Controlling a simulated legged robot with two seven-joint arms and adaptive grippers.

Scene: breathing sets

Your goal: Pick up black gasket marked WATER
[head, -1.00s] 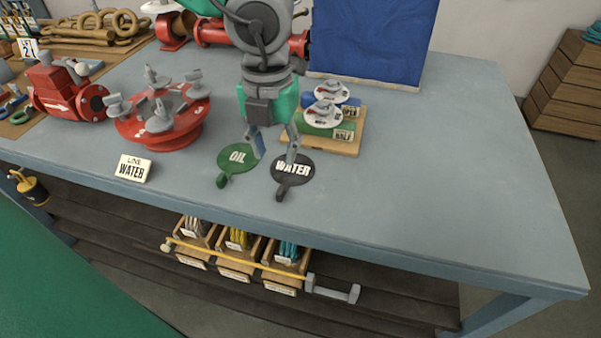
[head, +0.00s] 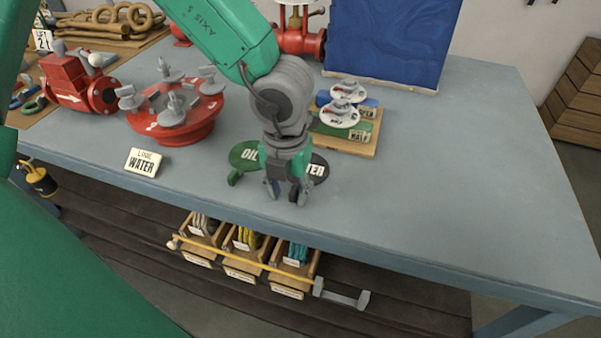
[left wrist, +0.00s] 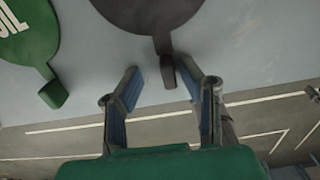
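The black gasket marked WATER (head: 319,168) lies flat on the blue-grey table, partly hidden behind my left gripper in the head view. In the left wrist view the black gasket (left wrist: 150,14) is at the top, its tab (left wrist: 167,70) pointing toward my fingers. My left gripper (head: 286,196) is just above the table's front part. In the left wrist view its two fingers (left wrist: 163,80) are apart, with the tab's end between their tips, nearer the right finger; I cannot tell whether they touch. The green OIL gasket (head: 245,156) lies just left. My right gripper is not in view.
A LINE WATER sign (head: 143,162) and a red flanged part (head: 175,112) stand to the left. A wooden board (head: 345,143) with white discs lies behind. Small bins (head: 240,266) sit below the table's front edge. The table's right side is clear.

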